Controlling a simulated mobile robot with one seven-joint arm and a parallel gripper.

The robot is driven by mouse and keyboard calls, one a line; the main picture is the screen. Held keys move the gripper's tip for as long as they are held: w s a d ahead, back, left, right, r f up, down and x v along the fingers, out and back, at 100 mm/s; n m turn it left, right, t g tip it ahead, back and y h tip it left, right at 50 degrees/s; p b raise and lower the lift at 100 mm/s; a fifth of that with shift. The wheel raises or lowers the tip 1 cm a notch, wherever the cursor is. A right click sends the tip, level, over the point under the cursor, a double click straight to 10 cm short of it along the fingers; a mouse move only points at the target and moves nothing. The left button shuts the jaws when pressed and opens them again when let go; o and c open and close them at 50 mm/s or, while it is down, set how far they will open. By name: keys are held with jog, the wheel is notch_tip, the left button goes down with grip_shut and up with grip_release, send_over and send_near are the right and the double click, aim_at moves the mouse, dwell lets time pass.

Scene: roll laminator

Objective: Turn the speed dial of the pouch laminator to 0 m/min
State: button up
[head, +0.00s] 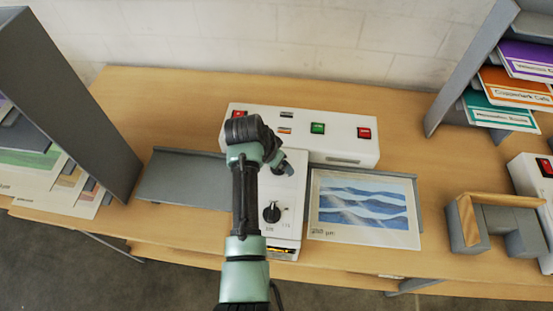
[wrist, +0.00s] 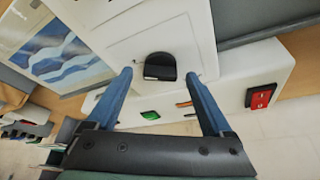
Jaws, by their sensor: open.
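The white pouch laminator (head: 345,133) stands on the wooden table. A black dial (wrist: 160,64) sits on its top panel near the indicator row, and its scale is not readable. My gripper (wrist: 159,76) is open, with one blue fingertip on each side of this dial and visible gaps between; whether the tips are level with it I cannot tell. In the head view my gripper (head: 281,166) hangs over the upper part of the panel and mostly hides this dial. A second black dial (head: 271,212) with small, unclear markings is in plain sight nearer the front.
A green button (head: 317,128) and red switches (head: 364,133) are on the raised rear housing. A printed wave sheet (head: 363,208) lies to the right, a grey tray (head: 182,178) to the left. A grey rack (head: 70,90) and a wood-topped grey block (head: 497,220) stand farther out.

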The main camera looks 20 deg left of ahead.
jog(key=shift+f, duration=0.1)
jog(key=shift+c, duration=0.2)
grip_shut()
